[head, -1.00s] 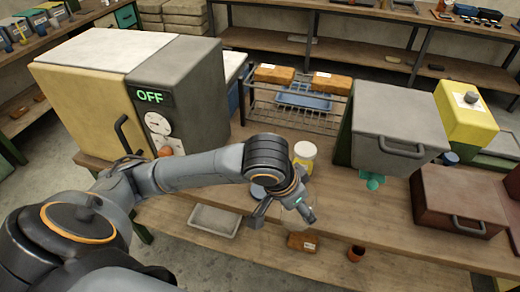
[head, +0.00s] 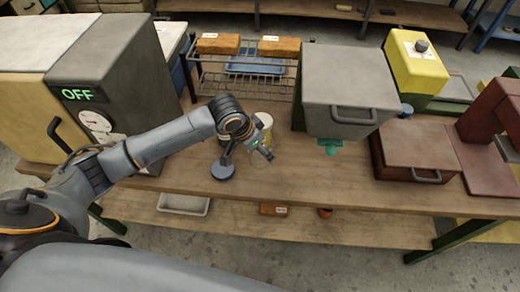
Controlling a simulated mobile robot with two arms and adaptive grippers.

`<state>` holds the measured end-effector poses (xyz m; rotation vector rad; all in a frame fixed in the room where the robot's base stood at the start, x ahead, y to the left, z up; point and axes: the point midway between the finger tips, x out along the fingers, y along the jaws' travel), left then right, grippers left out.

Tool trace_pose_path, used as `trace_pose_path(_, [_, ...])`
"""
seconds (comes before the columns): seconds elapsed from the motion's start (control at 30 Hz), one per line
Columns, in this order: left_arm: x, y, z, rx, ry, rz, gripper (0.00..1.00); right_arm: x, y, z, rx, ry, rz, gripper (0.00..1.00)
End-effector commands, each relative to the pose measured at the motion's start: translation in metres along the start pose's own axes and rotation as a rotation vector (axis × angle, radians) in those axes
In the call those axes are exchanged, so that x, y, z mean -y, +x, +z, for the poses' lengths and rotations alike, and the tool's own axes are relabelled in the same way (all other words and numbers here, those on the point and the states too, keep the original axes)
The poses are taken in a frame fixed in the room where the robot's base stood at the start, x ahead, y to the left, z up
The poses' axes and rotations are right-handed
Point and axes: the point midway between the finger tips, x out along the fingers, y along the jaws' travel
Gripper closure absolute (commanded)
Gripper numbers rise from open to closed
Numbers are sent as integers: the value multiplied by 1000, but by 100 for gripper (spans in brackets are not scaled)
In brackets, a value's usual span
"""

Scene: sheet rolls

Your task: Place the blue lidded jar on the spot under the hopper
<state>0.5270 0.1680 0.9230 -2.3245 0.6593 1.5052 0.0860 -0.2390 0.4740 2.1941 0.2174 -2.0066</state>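A low round blue-grey piece (head: 222,171) sits on the wooden bench just below my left gripper; it may be the blue jar's lid, but I cannot tell. A small dark-blue round thing (head: 405,110) stands beside the yellow machine, partly hidden by the hopper. The grey hopper (head: 350,92) has a teal spout (head: 330,146) over the bench; no marked spot is clear beneath it. My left gripper (head: 247,158) has its fingers spread apart, with nothing visible between them, left of the spout. My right gripper is not in view.
A white jar with yellow (head: 266,127) stands just behind my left gripper. A wire rack (head: 215,80) with brown blocks is at the back. A dark-red box (head: 415,150) stands right of the hopper. The front bench strip is clear.

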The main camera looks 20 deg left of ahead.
Motion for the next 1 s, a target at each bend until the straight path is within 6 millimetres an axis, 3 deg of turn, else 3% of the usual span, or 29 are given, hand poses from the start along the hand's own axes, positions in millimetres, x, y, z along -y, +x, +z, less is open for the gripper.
trace_pose_path(0.3, [14,26,-4,-2,-1,-1,73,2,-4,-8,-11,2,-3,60])
trace_pose_path(0.5, [13,50,8,-2,0,0,73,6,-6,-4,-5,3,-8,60])
trace_pose_path(0.9, [13,55,10,-2,1,0,73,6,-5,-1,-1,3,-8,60])
trace_pose_path(0.93, [13,56,11,-1,1,0,26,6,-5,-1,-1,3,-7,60])
trace_pose_path(1.0, [13,55,11,-1,1,0,11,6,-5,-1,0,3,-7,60])
